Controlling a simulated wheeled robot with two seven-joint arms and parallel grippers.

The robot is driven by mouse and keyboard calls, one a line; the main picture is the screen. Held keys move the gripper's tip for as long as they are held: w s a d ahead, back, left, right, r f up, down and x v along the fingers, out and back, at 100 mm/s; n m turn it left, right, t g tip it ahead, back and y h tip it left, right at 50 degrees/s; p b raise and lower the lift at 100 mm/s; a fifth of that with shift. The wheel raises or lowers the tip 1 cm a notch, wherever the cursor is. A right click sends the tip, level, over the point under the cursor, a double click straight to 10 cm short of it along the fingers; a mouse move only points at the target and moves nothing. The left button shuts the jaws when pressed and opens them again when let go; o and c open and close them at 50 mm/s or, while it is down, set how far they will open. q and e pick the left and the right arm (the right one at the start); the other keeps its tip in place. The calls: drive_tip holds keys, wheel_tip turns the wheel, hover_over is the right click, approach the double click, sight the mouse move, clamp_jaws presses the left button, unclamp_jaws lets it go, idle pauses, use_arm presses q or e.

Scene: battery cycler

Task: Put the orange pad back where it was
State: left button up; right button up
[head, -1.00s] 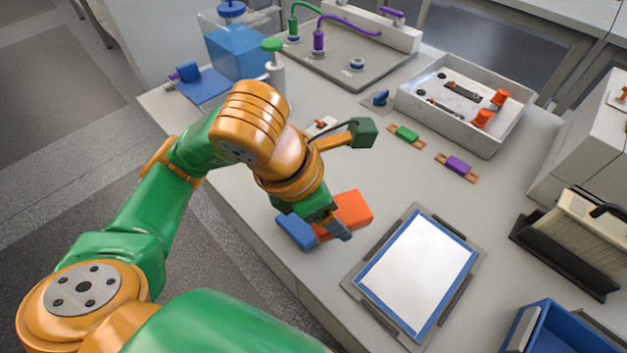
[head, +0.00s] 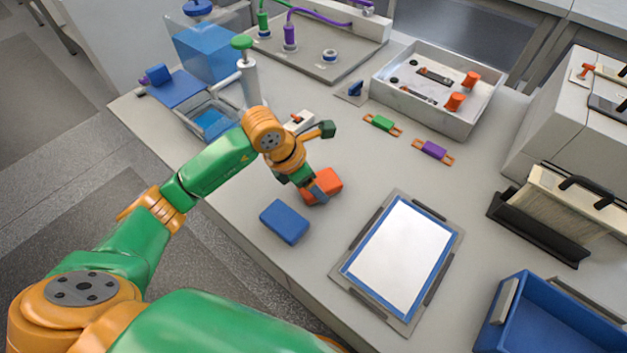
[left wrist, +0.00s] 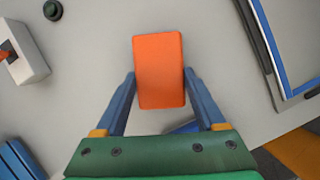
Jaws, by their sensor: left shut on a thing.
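The orange pad (head: 327,181) is a rounded block near the middle of the table in the head view. My left gripper (head: 314,191) is shut on it, and its fingers partly cover the pad there. In the left wrist view the orange pad (left wrist: 159,65) lies between the two blue fingers of my left gripper (left wrist: 160,76), one along each long side. I cannot tell whether the pad is lifted off the table. A blue pad (head: 284,222) lies on the table in front of it, apart from it. My right gripper is not in view.
A blue-bordered white plate (head: 397,257) lies to the right. Green (head: 383,122) and purple (head: 433,149) pieces and a light tray (head: 480,118) are behind. A small switch box (head: 299,121) stands behind the gripper. Bare table (head: 355,160) lies between the pad and these pieces.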

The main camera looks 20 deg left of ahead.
use_arm(q)
drive_tip(key=o, duration=1.3)
drive_tip(key=shift+r, duration=0.2)
drive_tip(key=v, duration=1.2)
drive_tip(key=shift+f+p, duration=0.1)
drive_tip(key=shift+p, duration=0.25)
drive_tip(key=shift+f, duration=0.1)
